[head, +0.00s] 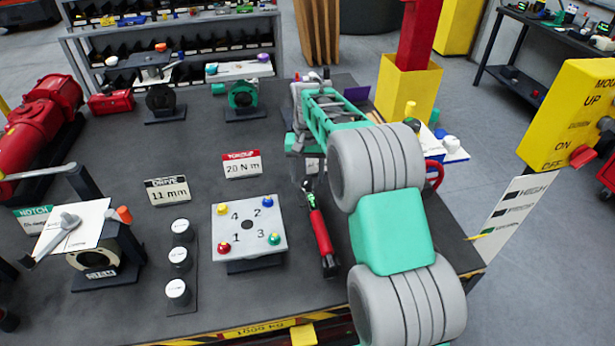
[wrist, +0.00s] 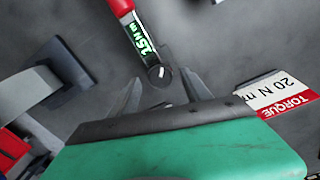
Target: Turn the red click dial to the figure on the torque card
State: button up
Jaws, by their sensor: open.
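The torque card (head: 242,164) has a red band marked TORQUE and reads 20 N m; it also shows upside down at the right of the wrist view (wrist: 284,93). A torque wrench with a red grip (head: 321,232) lies on the bench right of the numbered plate. In the wrist view its red part (wrist: 121,6) is cut off by the top edge. Its green display (wrist: 139,37) seems to read 25 N m, above a dark round end. My gripper (wrist: 160,77) is open, its fingers on either side of that dark end; contact cannot be told.
A plate numbered 1 to 4 with coloured knobs (head: 248,238) stands left of the wrench. An 11 mm card (head: 167,190) and white-topped cylinders (head: 178,290) are further left. My arm covers the bench's right part. A yellow switch panel (head: 573,112) is at the right.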

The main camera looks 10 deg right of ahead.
aim_at(308, 180)
notch_tip(308, 180, up, 7)
jog(key=shift+b, duration=0.55)
